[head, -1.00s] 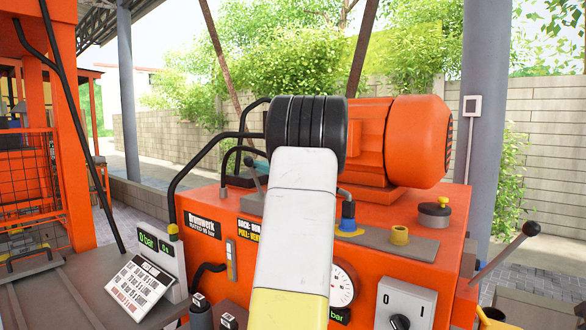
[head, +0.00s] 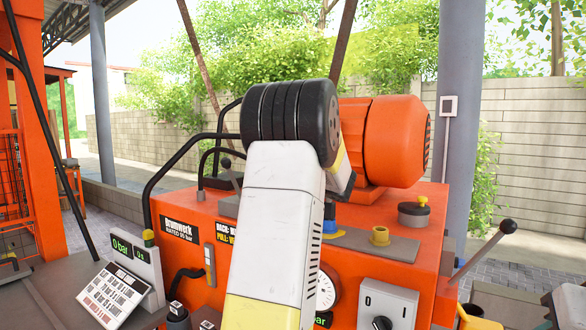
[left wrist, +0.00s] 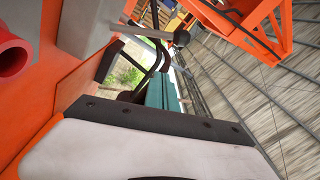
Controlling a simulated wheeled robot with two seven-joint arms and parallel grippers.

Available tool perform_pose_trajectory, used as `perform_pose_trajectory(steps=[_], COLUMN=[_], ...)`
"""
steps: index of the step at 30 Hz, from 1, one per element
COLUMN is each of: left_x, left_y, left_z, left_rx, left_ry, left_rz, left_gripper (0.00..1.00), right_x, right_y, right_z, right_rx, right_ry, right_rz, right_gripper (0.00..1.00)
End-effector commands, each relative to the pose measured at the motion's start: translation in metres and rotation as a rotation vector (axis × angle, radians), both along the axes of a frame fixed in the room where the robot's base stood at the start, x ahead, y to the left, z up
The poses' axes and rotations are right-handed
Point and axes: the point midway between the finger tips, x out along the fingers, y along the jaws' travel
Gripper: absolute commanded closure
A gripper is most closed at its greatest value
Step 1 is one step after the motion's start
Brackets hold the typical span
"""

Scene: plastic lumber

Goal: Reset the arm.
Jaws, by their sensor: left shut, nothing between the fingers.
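My arm (head: 275,215), white with a yellow band and a black ribbed joint at its top, rises from the bottom middle of the head view. A further white and yellow link (head: 341,170) shows behind the joint. It hides part of the orange machine (head: 400,215). In the head view my left gripper is hidden. In the left wrist view my left gripper (left wrist: 163,93) shows as teal fingers beyond the dark bracket, close together with nothing seen between them. My right gripper is not seen in either view.
The machine carries an orange motor (head: 390,140), a lever with a black knob (head: 508,226), a rotary switch box (head: 388,305) and black bent pipes (head: 175,165). A display box (head: 135,265) stands left. A grey pillar (head: 462,90) rises behind. A dark object (head: 568,305) shows at lower right.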

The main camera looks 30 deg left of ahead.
Motion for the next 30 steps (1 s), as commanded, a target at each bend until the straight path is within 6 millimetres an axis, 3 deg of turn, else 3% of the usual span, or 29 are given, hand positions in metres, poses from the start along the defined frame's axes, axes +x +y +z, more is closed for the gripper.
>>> perform_pose_trajectory(steps=[10, 14, 17, 20, 24, 30], left_x=[-0.006, -0.040, -0.083, -0.126, -0.178, -0.237], left_y=[0.002, 0.002, -0.015, -0.053, -0.130, -0.244], left_z=[-0.003, -0.029, -0.066, -0.104, -0.140, -0.158], left_rx=[-0.027, -0.203, -0.446, -0.711, -1.043, -1.400], left_ry=[0.005, 0.041, 0.089, 0.136, 0.171, 0.147], left_rz=[0.005, 0.028, 0.025, -0.026, -0.160, -0.415], left_gripper=[1.00, 1.00, 1.00, 1.00, 1.00, 1.00], right_x=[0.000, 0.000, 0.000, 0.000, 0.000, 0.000], right_y=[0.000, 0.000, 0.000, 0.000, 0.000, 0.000], right_z=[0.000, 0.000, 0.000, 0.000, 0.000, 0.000], right_rx=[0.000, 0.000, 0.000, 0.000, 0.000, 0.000], right_ry=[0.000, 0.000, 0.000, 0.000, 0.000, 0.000], right_rz=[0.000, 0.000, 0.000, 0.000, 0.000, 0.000], right_gripper=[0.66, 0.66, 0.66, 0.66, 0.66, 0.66])
